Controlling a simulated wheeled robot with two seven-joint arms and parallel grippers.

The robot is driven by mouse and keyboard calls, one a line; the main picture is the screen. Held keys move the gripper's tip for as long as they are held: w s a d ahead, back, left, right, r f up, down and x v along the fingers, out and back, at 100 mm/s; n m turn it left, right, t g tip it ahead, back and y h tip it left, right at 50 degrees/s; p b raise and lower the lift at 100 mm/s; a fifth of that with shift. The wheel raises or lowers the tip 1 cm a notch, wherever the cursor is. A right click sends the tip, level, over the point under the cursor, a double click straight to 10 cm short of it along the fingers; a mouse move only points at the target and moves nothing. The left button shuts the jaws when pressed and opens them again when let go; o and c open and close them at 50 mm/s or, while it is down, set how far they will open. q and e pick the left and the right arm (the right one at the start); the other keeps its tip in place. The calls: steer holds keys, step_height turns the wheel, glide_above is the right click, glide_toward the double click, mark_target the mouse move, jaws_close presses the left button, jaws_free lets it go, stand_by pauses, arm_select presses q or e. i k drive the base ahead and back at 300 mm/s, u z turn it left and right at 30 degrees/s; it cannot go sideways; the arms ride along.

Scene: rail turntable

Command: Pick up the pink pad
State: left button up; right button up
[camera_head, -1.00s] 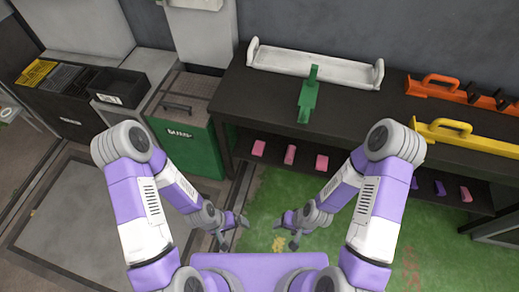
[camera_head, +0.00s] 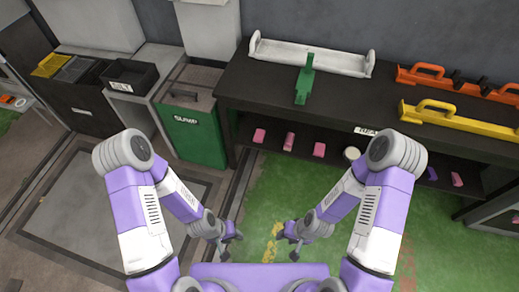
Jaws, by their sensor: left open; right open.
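Several pink pads lie on the lower shelf under the dark bench. One pink pad (camera_head: 259,135) is at the left, another pink pad (camera_head: 289,141) stands beside it, and a third pink pad (camera_head: 319,150) is further right. Another pink pad (camera_head: 457,179) shows right of my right arm. My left gripper (camera_head: 226,251) is open and empty, low in front of me. My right gripper (camera_head: 286,245) is open and empty to its right. Both are well short of the shelf and apart from the pads.
The dark bench (camera_head: 385,117) carries a white tray (camera_head: 310,58), a green tool (camera_head: 304,85), and orange (camera_head: 440,80) and yellow (camera_head: 470,119) handled tools. A green bin (camera_head: 195,135) stands left of the bench. The green floor (camera_head: 262,190) before the shelf is clear.

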mark_target(260, 135)
steer(key=u, duration=0.2)
steer(key=i, duration=0.55)
steer(key=z, duration=0.6)
steer(key=i, duration=0.65)
steer(key=z, duration=0.55)
